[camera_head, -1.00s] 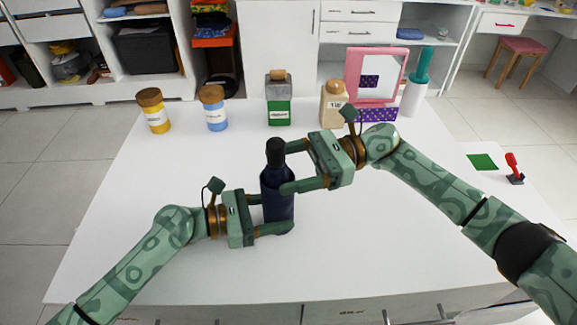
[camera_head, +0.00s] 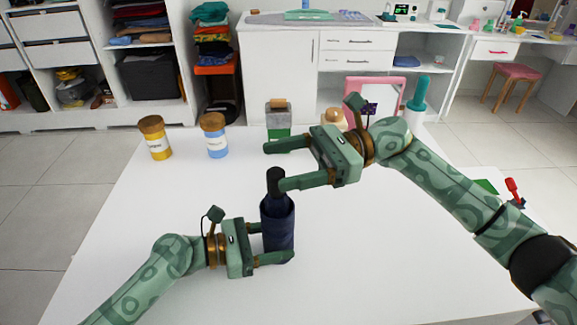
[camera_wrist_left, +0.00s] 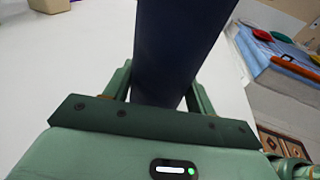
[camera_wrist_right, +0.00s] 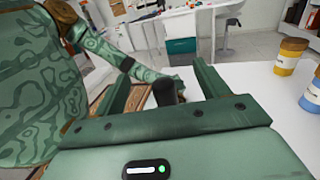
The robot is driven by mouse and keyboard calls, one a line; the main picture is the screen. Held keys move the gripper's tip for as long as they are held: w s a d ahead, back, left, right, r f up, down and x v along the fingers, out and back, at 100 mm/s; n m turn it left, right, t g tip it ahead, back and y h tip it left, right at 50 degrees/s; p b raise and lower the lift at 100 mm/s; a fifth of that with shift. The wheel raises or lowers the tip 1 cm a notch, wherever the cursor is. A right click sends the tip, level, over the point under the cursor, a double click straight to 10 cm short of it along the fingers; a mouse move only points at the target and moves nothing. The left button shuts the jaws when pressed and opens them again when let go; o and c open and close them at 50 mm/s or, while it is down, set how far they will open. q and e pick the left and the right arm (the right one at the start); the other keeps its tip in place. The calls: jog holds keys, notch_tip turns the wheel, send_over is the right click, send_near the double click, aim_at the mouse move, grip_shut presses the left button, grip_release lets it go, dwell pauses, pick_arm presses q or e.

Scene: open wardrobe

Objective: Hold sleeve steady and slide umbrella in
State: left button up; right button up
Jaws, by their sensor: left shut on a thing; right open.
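A dark navy sleeve (camera_head: 278,225) stands upright on the white table. The black handle (camera_head: 275,178) of the umbrella sticks out of its top; the rest of the umbrella is hidden inside. My left gripper (camera_head: 270,243) is shut on the lower part of the sleeve. The sleeve fills the space between its fingers in the left wrist view (camera_wrist_left: 180,50). My right gripper (camera_head: 275,166) is open at the height of the handle's top, its fingers apart and holding nothing. In the right wrist view the black handle (camera_wrist_right: 165,92) shows between and beyond the open fingers.
A yellow jar (camera_head: 154,140), a blue jar (camera_head: 214,136) and a green-and-white container (camera_head: 278,122) stand at the table's back. A beige bottle (camera_head: 334,120) and a pink frame (camera_head: 372,88) are partly behind my right gripper. The table's left side is clear.

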jog(key=v, duration=1.2)
pick_arm(q)
jog(key=o, duration=1.4)
